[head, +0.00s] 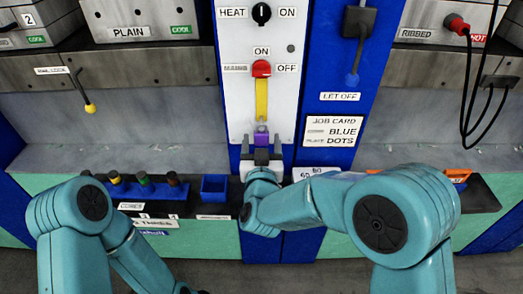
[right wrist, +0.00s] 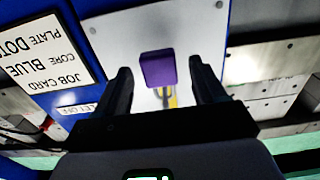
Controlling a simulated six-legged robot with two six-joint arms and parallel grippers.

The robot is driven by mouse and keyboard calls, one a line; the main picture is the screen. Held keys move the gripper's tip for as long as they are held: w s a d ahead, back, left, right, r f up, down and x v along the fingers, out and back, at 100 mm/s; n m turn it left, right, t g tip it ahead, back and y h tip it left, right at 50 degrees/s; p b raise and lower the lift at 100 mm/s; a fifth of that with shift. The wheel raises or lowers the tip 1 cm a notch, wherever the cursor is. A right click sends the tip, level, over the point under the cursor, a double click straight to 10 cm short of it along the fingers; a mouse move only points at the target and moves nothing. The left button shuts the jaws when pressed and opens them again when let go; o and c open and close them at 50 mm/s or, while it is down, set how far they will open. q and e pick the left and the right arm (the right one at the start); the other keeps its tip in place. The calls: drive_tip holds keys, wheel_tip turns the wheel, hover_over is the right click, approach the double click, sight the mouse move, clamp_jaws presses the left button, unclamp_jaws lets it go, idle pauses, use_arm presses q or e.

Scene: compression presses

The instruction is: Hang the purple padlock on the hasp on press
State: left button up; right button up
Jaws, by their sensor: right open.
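The purple padlock (head: 261,138) is at the lower end of the yellow hasp strip (head: 262,100), below the red switch on the white press panel. My right gripper (head: 262,154) is just below and in front of it. In the right wrist view the padlock (right wrist: 158,69) is between the two spread fingers, with a gap on each side. Its shackle meets the yellow strip (right wrist: 173,98); I cannot tell whether it passes through. My right gripper is open. My left arm shows in the head view, but its gripper is out of the frame.
The red switch (head: 261,68) is above the hasp, beside an OFF label. A blue tray (head: 214,188) and several coloured-top pegs (head: 144,180) are on the dark ledge at left. A job card (head: 332,131) is right of the panel. Black cables (head: 468,100) hang at far right.

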drive_tip(key=s+b, duration=0.2)
drive_tip(key=s, duration=1.4)
drive_tip(key=shift+b, duration=0.4)
drive_tip(key=shift+d, duration=0.1)
drive_tip(key=w+d+f+m+g+h+p, duration=0.1)
drive_tip(key=w+d+f+g+h, duration=0.1)
drive_tip(key=d+f, duration=0.4)
drive_tip(key=w+d+f+m+g+h, duration=0.1)
drive_tip(key=w+d+f+g+h, duration=0.15)
drive_tip(key=d+f, duration=0.4)
drive_tip(key=s+d+f+g+y+p, duration=0.1)
drive_tip(key=s+d+f+g+y, duration=0.2)
drive_tip(key=d+f, duration=0.6)
drive_tip(key=s+a+f+g+y, duration=0.2)
drive_tip(key=s+a+f+g, duration=0.25)
drive_tip(key=s+f, duration=0.5)
drive_tip(key=s+a+f+g+y, duration=0.3)
drive_tip(key=s+a+g, duration=0.2)
drive_tip(key=s, duration=0.2)
drive_tip(key=shift+s+g+p, duration=0.2)
drive_tip(key=shift+g+p, duration=0.1)
